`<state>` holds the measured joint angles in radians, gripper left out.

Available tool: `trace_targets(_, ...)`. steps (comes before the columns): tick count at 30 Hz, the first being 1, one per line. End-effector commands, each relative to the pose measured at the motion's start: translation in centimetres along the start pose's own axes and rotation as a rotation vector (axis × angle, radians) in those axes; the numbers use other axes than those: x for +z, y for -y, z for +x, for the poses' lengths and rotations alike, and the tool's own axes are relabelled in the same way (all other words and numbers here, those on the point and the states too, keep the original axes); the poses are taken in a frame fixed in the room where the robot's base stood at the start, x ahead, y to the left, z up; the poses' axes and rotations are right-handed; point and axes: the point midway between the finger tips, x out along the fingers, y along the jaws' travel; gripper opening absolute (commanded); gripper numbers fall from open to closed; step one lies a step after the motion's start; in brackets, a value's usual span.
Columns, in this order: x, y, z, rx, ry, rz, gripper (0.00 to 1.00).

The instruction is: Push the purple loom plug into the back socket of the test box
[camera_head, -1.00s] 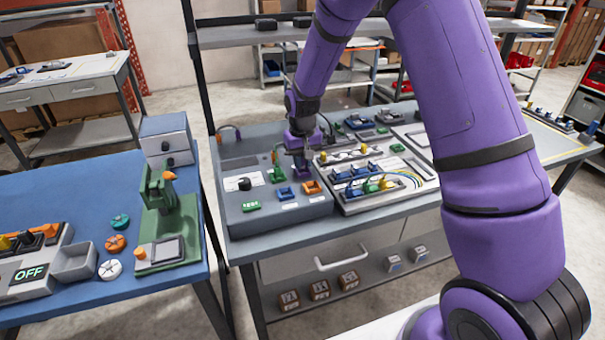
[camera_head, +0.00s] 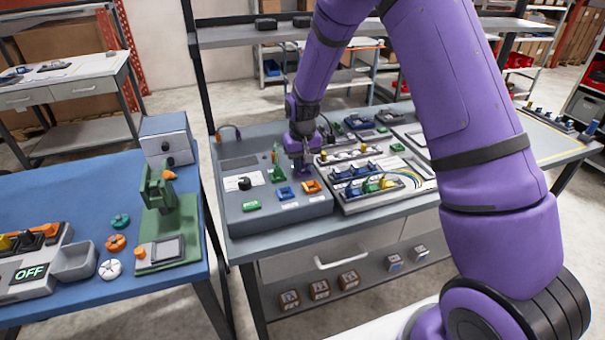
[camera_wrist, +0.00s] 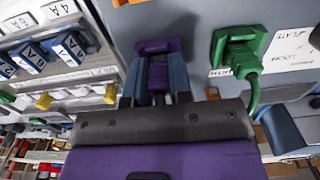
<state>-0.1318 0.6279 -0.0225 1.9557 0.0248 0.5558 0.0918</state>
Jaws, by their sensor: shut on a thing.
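In the wrist view, my gripper (camera_wrist: 157,68) is shut on the purple loom plug (camera_wrist: 158,76), which sits between the two blue-grey fingers. A wider purple piece (camera_wrist: 158,46) shows just past the fingertips, against the grey panel. I cannot tell whether it is the socket or part of the plug, or how deep the plug sits.
A green plug with its cable (camera_wrist: 240,55) stands on the panel beside my gripper; it also shows in the head view (camera_head: 277,168). A tray of blue and yellow connectors (camera_head: 366,178) lies close on the right. A blue table (camera_head: 60,185) is on the left.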

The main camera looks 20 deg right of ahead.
Motion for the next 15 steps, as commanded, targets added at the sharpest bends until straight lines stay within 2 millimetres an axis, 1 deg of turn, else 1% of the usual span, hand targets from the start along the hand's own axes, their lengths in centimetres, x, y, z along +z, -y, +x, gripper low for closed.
trace_targets(1, 0.1, 0.0, 0.3, 0.000, 0.003, 0.000, 0.00)
trace_targets(15, 0.3, 0.0, 1.5, 0.001, 0.010, 0.000, 0.00)
